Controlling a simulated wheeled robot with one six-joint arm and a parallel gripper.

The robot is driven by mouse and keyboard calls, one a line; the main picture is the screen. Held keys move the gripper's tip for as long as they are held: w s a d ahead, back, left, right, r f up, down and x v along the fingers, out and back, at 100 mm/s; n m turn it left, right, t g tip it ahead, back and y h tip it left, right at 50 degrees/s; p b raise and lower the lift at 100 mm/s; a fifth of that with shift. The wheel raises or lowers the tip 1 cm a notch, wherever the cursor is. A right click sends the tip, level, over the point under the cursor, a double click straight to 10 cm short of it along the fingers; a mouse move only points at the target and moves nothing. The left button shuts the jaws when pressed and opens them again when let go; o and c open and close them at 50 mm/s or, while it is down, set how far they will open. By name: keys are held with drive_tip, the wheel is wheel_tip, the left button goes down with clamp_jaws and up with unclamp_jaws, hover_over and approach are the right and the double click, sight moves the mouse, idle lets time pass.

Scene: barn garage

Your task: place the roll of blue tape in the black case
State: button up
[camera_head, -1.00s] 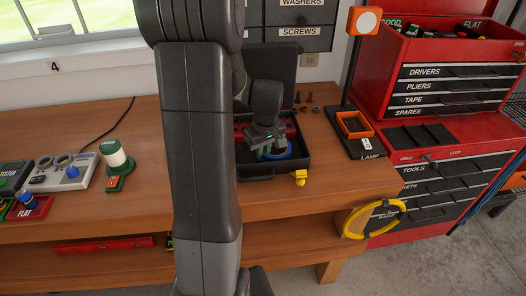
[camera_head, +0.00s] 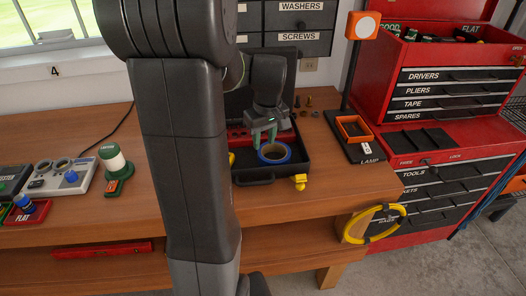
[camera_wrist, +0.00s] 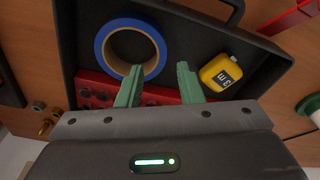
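The roll of blue tape (camera_head: 275,153) lies flat inside the open black case (camera_head: 253,180) on the workbench, towards its front. In the wrist view the blue tape (camera_wrist: 101,50) rests on the floor of the black case (camera_wrist: 69,62), near one corner. My gripper (camera_head: 263,137) is above the case, behind the tape. In the wrist view my gripper (camera_wrist: 158,84) is open, with nothing between its green fingers. One finger overlaps the edge of the roll in that view; I cannot tell whether they touch.
A yellow tape measure (camera_wrist: 221,74) and a red socket rail (camera_wrist: 160,95) are also in the case. An orange-trimmed lamp base (camera_head: 357,137) stands to its right. A green-and-white device (camera_head: 115,168) stands left on the bench. My arm hides part of the bench.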

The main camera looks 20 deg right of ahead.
drive_tip(key=shift+s+r, duration=0.15)
drive_tip(key=shift+r, duration=0.95)
drive_tip(key=shift+s+r, duration=0.1)
drive_tip(key=shift+r, duration=0.95)
